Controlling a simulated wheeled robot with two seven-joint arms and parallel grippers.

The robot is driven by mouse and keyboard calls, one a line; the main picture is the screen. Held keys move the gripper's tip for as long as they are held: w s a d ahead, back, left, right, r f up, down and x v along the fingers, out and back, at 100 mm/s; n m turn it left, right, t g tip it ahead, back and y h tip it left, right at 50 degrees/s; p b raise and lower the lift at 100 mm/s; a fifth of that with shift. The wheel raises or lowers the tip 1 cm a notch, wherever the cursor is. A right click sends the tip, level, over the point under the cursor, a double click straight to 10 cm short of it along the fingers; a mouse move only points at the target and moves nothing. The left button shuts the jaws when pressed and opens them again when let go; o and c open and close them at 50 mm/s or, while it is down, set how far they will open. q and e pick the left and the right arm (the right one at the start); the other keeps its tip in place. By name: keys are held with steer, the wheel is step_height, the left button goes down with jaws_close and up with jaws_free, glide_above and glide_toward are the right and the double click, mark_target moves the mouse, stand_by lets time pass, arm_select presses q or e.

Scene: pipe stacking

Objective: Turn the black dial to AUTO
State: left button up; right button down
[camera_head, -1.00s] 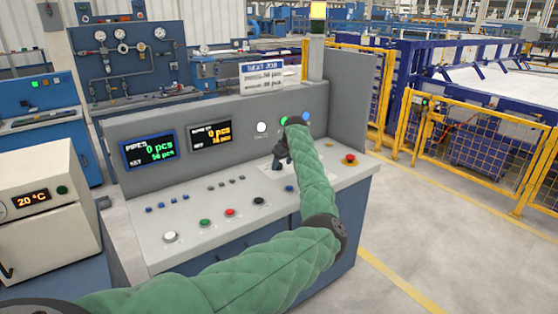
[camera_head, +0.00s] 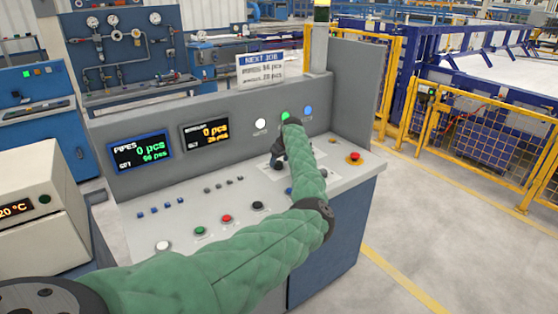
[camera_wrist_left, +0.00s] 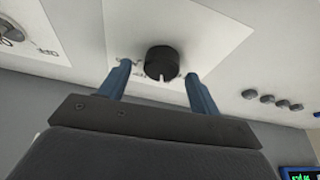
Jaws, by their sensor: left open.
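The black dial (camera_wrist_left: 162,62) shows in the left wrist view on a white label plate (camera_wrist_left: 205,25) of the console. A white pointer mark shows on the dial's edge nearest the gripper. The label lettering beside it is too small to read. My left gripper (camera_wrist_left: 160,82) is open, its two blue fingers apart, one on either side of the dial's near edge; I cannot tell whether they touch it. In the head view the left gripper (camera_head: 277,160) is over the panel's right part, and the arm hides most of that area. The right gripper is not seen.
A red button (camera_head: 354,157) is at the console's right end. Several buttons line the front, including a red one (camera_head: 227,218) and a green one (camera_head: 200,230). White, green and blue lamps and two displays (camera_head: 140,151) are on the upright back panel. A second knob (camera_wrist_left: 10,32) shows upper left.

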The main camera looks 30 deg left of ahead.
arm_select(q)
steer(key=shift+w+a+f, duration=0.1)
steer(key=shift+a+f, duration=0.1)
steer(key=shift+f, duration=0.4)
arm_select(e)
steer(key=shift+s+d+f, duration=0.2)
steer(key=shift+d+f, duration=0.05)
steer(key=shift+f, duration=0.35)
arm_select(q)
steer(key=c, duration=1)
steer(key=shift+o, duration=0.2)
